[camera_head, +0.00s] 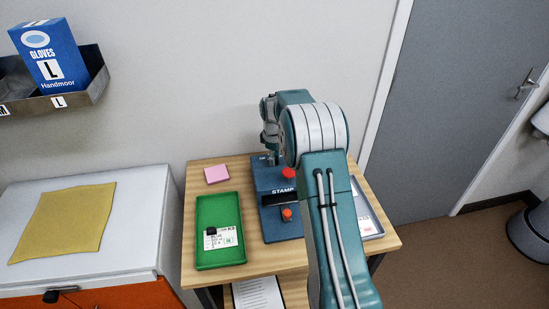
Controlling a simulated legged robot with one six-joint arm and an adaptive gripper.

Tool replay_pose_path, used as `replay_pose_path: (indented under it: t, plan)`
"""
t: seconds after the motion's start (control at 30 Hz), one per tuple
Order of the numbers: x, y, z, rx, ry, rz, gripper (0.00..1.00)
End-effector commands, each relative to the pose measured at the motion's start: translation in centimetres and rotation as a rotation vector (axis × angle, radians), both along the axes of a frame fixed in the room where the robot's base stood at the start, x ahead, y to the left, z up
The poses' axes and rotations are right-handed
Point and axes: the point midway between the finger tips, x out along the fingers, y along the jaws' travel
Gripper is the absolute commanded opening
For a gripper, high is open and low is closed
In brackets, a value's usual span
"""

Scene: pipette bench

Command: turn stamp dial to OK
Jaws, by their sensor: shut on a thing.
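The blue stamp machine (269,228) stands on the small wooden table, with the word STAMP across its middle. A red knob (289,172) sits behind that word, and an orange-red button (287,213) sits in front of it. My gripper (271,158) points down at the back end of the machine, left of the red knob. Its fingers are closed at the place of the stamp dial. The dial is hidden by the fingers, and its setting cannot be read. My arm covers the machine's right side.
A green tray (219,258) with a labelled item lies left of the machine, with a pink pad (216,174) behind it. A grey tray (372,225) is partly hidden on the right. A white cabinet (135,235) with a yellow cloth (64,222) stands left. The wall is close behind.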

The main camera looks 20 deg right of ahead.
Motion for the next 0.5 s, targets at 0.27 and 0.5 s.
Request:
replay_pose_path:
  t: [0.27, 0.5]
  plan:
    - [0.00, 0.08, -0.26, 0.002, 0.001, 0.038, 0.00]
    - [0.00, 0.08, -0.26, 0.001, 0.000, 0.038, 0.00]
